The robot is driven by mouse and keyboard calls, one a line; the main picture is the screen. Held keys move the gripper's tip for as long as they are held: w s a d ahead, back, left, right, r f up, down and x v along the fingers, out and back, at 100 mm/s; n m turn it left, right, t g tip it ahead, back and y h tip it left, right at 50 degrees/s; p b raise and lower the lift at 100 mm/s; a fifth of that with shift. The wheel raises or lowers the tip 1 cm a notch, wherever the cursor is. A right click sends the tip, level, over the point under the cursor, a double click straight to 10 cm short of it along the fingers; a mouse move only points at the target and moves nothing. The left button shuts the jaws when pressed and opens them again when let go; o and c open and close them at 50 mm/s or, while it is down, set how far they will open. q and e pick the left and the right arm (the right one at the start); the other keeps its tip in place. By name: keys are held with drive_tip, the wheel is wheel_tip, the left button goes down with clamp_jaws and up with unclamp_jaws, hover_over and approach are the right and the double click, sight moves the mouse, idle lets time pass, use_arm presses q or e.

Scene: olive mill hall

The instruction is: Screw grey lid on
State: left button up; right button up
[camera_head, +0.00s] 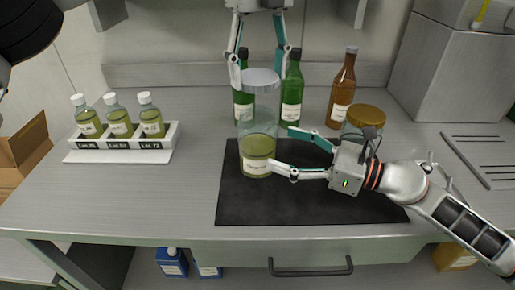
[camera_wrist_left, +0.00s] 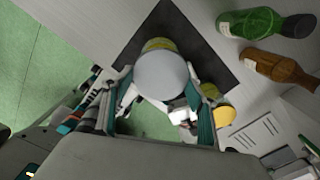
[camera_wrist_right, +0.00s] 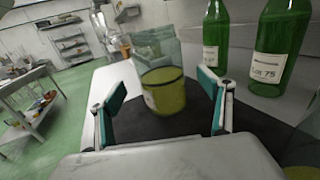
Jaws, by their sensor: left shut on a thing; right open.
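The grey lid (camera_head: 260,80) is held level in my left gripper (camera_head: 262,82), whose fingers come down from above on both sides of it. In the left wrist view the lid (camera_wrist_left: 163,73) hides most of the jar under it. The open glass jar (camera_head: 257,158), with yellow-green contents and a white label, stands upright on the black mat (camera_head: 300,207). The lid appears above the jar's mouth with a small gap. My right gripper (camera_head: 284,152) is open at the jar's right side. In the right wrist view the jar (camera_wrist_right: 163,88) stands ahead between its fingers.
Two green bottles (camera_head: 291,95) and a brown bottle (camera_head: 342,92) stand behind the mat. A jar with an amber lid (camera_head: 365,116) stands behind my right gripper. A white rack (camera_head: 122,145) of small bottles is at the left. The mat's front is clear.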

sight(257, 139)
use_arm(q)
drive_tip(key=shift+s, duration=0.1)
use_arm(e)
drive_tip(key=shift+s+r, duration=0.1)
drive_tip(key=shift+x, duration=3.8)
drive_tip(key=c, duration=1.7)
use_arm(q)
drive_tip(key=shift+f, duration=2.5)
use_arm(e)
drive_tip(key=shift+o, duration=0.2)
use_arm(q)
drive_tip(key=shift+f, duration=0.9)
drive_tip(key=shift+f, duration=0.5)
